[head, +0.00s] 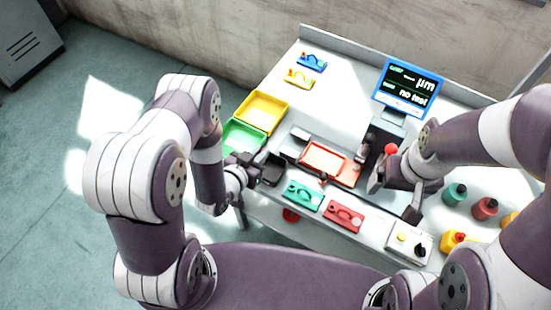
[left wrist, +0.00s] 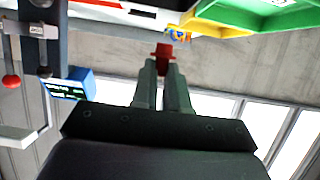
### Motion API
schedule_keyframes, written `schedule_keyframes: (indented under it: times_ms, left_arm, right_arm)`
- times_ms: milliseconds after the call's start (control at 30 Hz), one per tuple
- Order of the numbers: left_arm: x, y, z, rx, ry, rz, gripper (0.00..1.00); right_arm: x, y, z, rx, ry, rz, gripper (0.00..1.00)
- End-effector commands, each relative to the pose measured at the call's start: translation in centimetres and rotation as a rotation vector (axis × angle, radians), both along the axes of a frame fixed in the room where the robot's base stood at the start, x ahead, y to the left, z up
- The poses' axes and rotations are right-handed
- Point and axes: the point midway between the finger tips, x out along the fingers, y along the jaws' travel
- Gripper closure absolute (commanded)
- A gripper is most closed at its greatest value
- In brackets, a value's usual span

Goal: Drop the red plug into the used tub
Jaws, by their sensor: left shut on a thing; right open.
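My left gripper (head: 246,168) is beside the left edge of the bench, near the green tub. In the left wrist view its two fingers (left wrist: 163,78) are shut on a small red plug (left wrist: 165,53). The plug is hidden or too small to make out in the head view. A green tub (head: 240,137) and a yellow tub (head: 281,106) stand at the bench's left edge; the green one also shows in the left wrist view (left wrist: 245,18). No label shows which is the used tub. My right gripper (head: 394,199) is open and empty over the bench's right part.
A red tray (head: 328,164) lies mid-bench, with green (head: 304,195) and red (head: 343,214) plates in front. A blue-framed screen (head: 409,87) stands behind. A red-knobbed lever (head: 391,150) is close to my right gripper. Several coloured bottles (head: 485,207) stand at right.

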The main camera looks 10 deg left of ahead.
Motion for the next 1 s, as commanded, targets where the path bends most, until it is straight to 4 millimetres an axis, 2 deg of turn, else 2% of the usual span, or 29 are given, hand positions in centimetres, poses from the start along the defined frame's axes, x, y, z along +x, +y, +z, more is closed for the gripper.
schedule_keyframes:
  times_ms: [33, 300, 400, 633, 667, 733, 1000]
  left_arm:
    - [0.0, 0.0, -1.0, 0.000, 0.000, 0.000, 1.00]
    - [0.0, 0.0, -5.1, -0.001, 0.000, 0.001, 1.00]
    - [0.0, 0.0, -5.6, 0.000, -0.001, 0.002, 1.00]
    - [0.0, 0.0, -5.4, 0.000, -0.001, 0.002, 1.00]
    - [0.0, 0.0, -5.4, 0.000, -0.001, 0.002, 0.80]
    - [0.0, 0.0, -5.4, 0.000, -0.001, 0.002, 0.57]
    - [0.0, 0.0, -5.4, 0.000, -0.001, 0.002, 0.57]
  right_arm:
    - [0.0, 0.0, -1.0, 0.000, 0.000, 0.000, 0.06]
    - [0.0, 0.0, -4.7, 0.000, 0.001, 0.000, 0.06]
    - [0.0, 0.0, -5.1, 0.000, 0.000, 0.000, 0.06]
    - [0.0, 0.0, -4.9, 0.000, 0.000, 0.000, 0.06]
    - [0.0, 0.0, -4.9, 0.000, 0.000, 0.000, 0.06]
    - [0.0, 0.0, -4.9, 0.000, 0.000, 0.000, 0.06]
    - [0.0, 0.0, -4.9, 0.000, 0.000, 0.000, 0.06]
